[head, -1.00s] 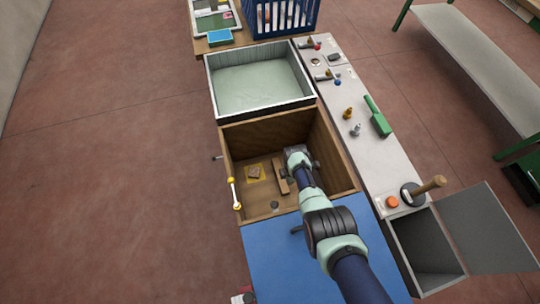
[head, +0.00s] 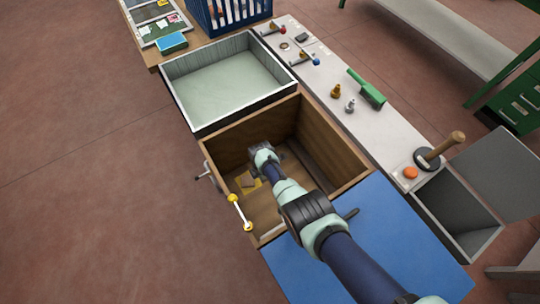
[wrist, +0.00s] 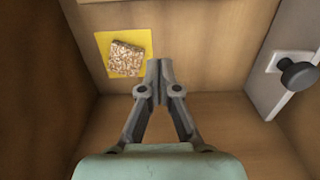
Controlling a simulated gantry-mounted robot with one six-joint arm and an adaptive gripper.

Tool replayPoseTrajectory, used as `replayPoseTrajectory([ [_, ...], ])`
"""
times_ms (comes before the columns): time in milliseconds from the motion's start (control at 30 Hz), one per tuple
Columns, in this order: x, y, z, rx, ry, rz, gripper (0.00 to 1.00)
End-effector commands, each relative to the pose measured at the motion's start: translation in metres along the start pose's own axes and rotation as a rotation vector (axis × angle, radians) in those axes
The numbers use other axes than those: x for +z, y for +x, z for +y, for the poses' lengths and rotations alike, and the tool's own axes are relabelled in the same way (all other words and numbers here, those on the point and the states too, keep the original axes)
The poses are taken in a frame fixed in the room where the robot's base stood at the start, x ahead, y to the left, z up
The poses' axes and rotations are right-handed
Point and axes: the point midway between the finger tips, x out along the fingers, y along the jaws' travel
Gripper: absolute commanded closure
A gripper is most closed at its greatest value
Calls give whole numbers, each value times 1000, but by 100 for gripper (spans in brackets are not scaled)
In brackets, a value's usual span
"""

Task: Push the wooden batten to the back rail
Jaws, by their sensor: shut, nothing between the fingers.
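My gripper (head: 261,152) is shut and empty, low inside the open wooden box (head: 222,141), towards its far left part. In the wrist view its closed fingertips (wrist: 159,66) are beside a yellow square (wrist: 103,42) on the box floor. A speckled block (wrist: 126,58) lies on that square, just left of the fingertips and apart from them. I cannot make out the wooden batten now in either view; my arm hides part of the box floor. I cannot pick out the back rail for certain.
A dark knob (wrist: 299,74) on a pale plate stands at the right of the wrist view. A pale-lined tray (head: 225,85) lies beyond the box, a blue panel (head: 395,225) in front. A bench (head: 330,80) with a green brush (head: 367,90) runs along the right.

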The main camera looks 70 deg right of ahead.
Motion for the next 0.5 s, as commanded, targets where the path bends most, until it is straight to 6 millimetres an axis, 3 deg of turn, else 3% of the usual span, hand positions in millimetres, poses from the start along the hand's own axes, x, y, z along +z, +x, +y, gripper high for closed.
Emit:
replayPoseTrajectory([
  [167,0,27,0,-2,0,0,100],
  [500,0,105,0,-1,0,0,100],
])
